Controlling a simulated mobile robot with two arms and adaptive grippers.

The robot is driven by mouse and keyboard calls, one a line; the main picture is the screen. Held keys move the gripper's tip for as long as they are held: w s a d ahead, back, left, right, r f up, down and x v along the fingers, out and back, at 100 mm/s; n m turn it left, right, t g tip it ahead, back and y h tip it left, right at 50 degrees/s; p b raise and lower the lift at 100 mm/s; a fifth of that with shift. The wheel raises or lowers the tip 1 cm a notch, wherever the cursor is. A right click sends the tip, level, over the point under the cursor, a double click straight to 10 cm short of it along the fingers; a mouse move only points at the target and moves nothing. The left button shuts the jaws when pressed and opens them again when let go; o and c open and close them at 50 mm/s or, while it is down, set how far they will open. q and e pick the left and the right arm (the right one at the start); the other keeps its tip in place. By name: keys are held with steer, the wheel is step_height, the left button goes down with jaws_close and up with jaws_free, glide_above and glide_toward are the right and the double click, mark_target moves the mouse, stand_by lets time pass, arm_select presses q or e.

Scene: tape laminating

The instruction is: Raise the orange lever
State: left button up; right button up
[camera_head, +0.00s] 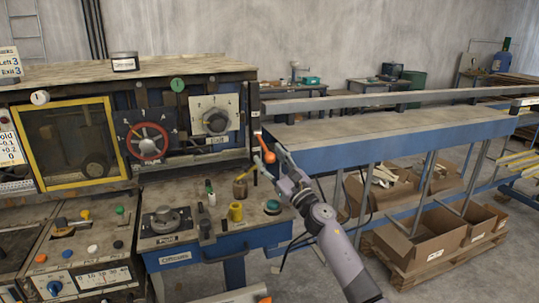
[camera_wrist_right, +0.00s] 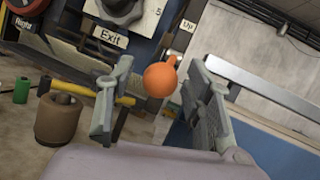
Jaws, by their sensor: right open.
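The orange lever (camera_head: 267,146) is on the right end of the machine's front, beside the blue conveyor table. Its round orange knob hangs at the lower end of the handle in the head view. In the right wrist view the orange knob (camera_wrist_right: 161,79) shows between the two fingers, with a small "Up" label above it. My right gripper (camera_head: 268,160) is open, with its fingertips close to the knob. In the right wrist view the gripper (camera_wrist_right: 160,100) has a finger on each side of the knob; I cannot tell whether either touches it. My left gripper is not in view.
The machine panel carries a red handwheel (camera_head: 147,141) and a dial (camera_head: 215,121). The blue conveyor table (camera_head: 390,137) extends right, with cardboard boxes (camera_head: 424,240) beneath.

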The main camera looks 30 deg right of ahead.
steer(key=shift+w+r, duration=0.1)
steer(key=shift+w, duration=0.2)
steer(key=shift+c, duration=0.3)
jaws_close()
stand_by(0.5)
